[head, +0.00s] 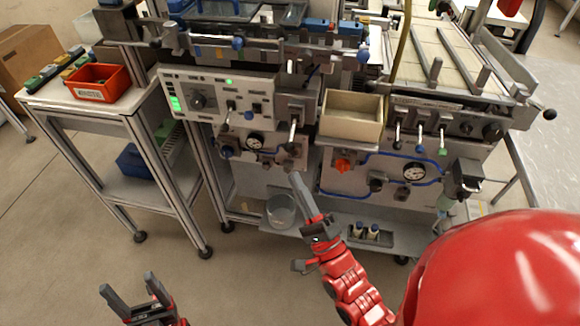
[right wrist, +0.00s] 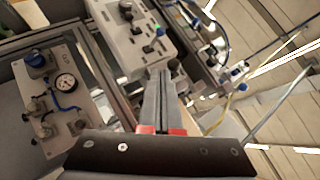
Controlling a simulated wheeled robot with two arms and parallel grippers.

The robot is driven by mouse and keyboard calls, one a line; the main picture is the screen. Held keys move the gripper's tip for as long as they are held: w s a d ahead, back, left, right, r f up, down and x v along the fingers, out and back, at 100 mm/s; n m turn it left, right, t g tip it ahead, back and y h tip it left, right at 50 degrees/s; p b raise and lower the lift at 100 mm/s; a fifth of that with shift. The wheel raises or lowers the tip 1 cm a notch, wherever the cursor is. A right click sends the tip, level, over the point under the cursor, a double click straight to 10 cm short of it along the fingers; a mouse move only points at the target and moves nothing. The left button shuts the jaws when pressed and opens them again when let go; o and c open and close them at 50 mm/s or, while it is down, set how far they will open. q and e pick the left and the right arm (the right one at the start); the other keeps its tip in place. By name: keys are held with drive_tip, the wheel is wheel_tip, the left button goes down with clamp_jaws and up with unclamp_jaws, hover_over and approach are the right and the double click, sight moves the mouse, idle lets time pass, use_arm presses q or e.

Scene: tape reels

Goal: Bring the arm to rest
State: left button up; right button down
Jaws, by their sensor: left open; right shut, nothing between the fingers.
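My right gripper (head: 296,178) reaches up toward the machine's front in the head view. Its fingers are shut together with nothing between them. The tips show just below a small knobbed lever (head: 292,136); I cannot tell whether they touch anything. In the right wrist view the shut fingers (right wrist: 160,76) point at the white control panel (right wrist: 138,35). My left gripper (head: 131,284) is open and empty at the bottom left, above the bare floor.
The machine has a control panel (head: 215,97), gauges and levers. A side table with a red bin (head: 97,90) stands left. Floor at the lower left is clear.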

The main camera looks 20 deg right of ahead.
drive_tip(key=shift+s+f, duration=0.15)
drive_tip(key=shift+s, duration=0.15)
idle(0.4)
